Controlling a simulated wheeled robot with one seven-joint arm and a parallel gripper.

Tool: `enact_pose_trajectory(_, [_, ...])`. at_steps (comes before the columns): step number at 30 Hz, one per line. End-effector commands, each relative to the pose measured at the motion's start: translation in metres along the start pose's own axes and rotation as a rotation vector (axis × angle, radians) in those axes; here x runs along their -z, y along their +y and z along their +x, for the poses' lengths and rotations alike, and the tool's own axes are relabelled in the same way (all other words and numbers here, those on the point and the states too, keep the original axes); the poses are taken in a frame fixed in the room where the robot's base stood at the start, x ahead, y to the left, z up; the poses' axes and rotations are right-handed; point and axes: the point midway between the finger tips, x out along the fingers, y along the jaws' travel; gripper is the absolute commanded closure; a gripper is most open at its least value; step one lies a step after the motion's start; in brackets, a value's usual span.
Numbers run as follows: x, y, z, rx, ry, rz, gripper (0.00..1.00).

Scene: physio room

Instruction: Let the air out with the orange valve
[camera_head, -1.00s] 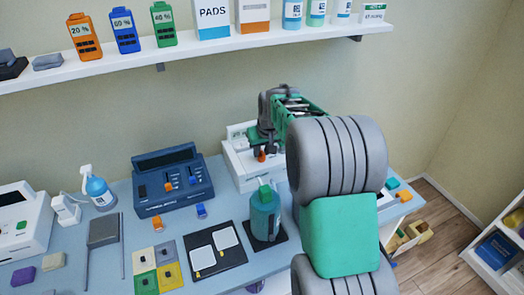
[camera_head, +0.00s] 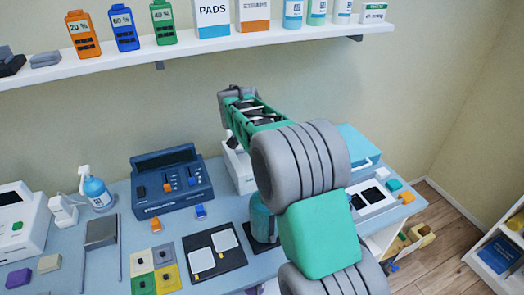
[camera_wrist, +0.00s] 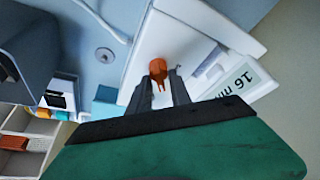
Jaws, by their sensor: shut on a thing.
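In the wrist view, the orange valve (camera_wrist: 163,67) sits on a white device (camera_wrist: 195,30) with a display reading "16" and a partly cut-off unit. My gripper (camera_wrist: 165,76) has its two dark fingers closed on the orange valve. In the head view, only part of the white device (camera_head: 238,165) shows beside my arm. The valve and my fingertips are hidden there behind my arm.
A dark blue device (camera_head: 172,185) stands left of the white one. A teal bottle (camera_head: 262,222) is partly behind my arm. A pad board (camera_head: 214,252) lies in front. A shelf (camera_head: 200,50) with bottles and boxes runs above.

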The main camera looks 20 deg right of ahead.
Motion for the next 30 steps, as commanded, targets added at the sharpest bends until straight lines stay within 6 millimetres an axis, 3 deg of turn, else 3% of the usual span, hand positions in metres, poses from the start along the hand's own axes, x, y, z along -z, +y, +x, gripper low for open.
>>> enact_pose_trajectory(15, [0.0011,-0.0014,-0.0020,-0.149,0.000,0.362,1.00])
enact_pose_trajectory(30, [0.0007,-0.0012,-0.0007,-0.186,0.000,0.453,1.00])
